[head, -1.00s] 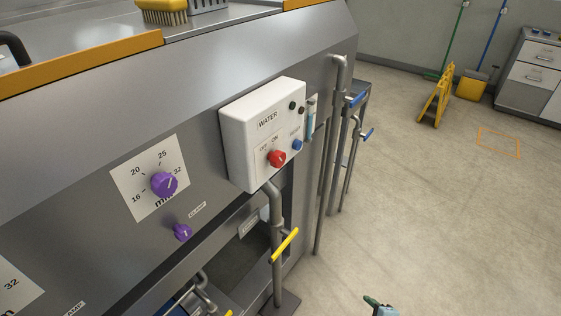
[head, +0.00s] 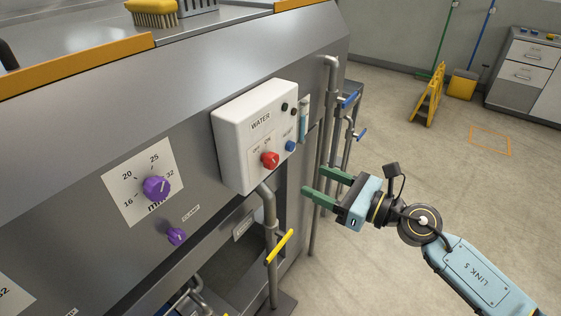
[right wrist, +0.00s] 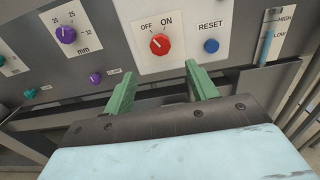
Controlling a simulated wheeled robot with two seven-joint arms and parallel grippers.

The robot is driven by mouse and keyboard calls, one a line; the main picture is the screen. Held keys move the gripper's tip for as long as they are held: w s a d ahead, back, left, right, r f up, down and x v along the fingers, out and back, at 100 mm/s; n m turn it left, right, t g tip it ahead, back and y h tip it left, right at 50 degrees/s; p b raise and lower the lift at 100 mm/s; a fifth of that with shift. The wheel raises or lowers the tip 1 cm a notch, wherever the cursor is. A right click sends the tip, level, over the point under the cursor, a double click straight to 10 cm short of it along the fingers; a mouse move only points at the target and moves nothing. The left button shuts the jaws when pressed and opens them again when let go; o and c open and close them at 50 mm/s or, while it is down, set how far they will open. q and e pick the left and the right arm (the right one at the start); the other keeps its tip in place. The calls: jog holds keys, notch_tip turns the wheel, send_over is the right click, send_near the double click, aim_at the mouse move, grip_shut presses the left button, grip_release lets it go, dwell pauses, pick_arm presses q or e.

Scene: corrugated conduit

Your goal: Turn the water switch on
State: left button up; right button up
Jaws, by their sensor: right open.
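The white WATER box (head: 240,136) is fixed to the front of the grey machine. Its red switch knob (head: 270,160) sits below OFF and ON labels, and in the right wrist view the red knob (right wrist: 160,44) has its white mark turned toward the upper left, on the OFF side. A blue RESET button (head: 290,146) is to its right. My right gripper (head: 322,183) is open and empty, to the right of and slightly below the box, apart from the knob. Its green fingers (right wrist: 162,88) point toward the panel in the right wrist view. My left gripper is out of view.
A purple dial (head: 156,188) and smaller purple clamp knob (head: 176,236) are left of the box. A pipe with a yellow lever (head: 280,246) runs below it. Pipes with blue handles (head: 348,100) stand behind at right. Open floor (head: 400,255) lies right.

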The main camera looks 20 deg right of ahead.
aim_at(275, 162)
jog(key=p+x, duration=0.1)
jog(key=x, duration=0.9)
jog(key=shift+w+a+p, duration=0.25)
jog(key=shift+p, duration=0.15)
jog(key=c, duration=1)
